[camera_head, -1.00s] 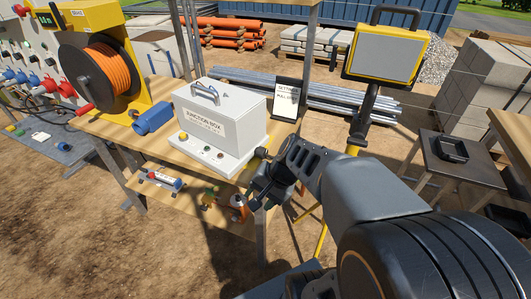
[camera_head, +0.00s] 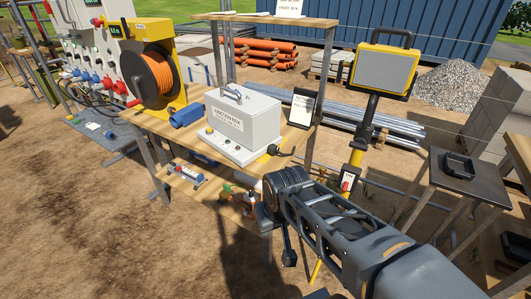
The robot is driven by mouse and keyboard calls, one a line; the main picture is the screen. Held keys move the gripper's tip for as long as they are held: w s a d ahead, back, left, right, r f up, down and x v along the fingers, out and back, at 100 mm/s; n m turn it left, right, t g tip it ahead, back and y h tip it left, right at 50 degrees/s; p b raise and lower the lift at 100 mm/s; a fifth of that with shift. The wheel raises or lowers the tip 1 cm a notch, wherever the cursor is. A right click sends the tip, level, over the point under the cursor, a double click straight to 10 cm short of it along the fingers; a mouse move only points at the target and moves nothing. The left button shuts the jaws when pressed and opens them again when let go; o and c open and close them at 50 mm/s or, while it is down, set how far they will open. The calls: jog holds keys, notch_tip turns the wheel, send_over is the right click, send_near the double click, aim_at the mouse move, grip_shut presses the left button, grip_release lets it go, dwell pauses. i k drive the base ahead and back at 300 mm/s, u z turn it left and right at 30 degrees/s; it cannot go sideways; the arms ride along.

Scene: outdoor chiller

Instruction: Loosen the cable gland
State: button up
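The grey-white junction box (camera_head: 243,118) stands on the wooden workbench, with a handle on its lid and small coloured buttons on its front ledge. My gripper (camera_head: 277,238) is low in front of the bench's right end, below and apart from the fitting. My own wrist covers much of it, and its opening is unclear.
An orange cable reel (camera_head: 148,73) and a blue cylinder (camera_head: 187,115) are left of the box. The lower shelf (camera_head: 190,182) holds small items. A yellow work light (camera_head: 383,68) on a stand is to the right.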

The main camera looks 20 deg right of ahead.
aim_at(272, 148)
jog(key=u, duration=1.35)
jog(key=i, duration=1.35)
jog(key=z, duration=2.75)
jog(key=i, duration=0.5)
jog(key=u, duration=0.05)
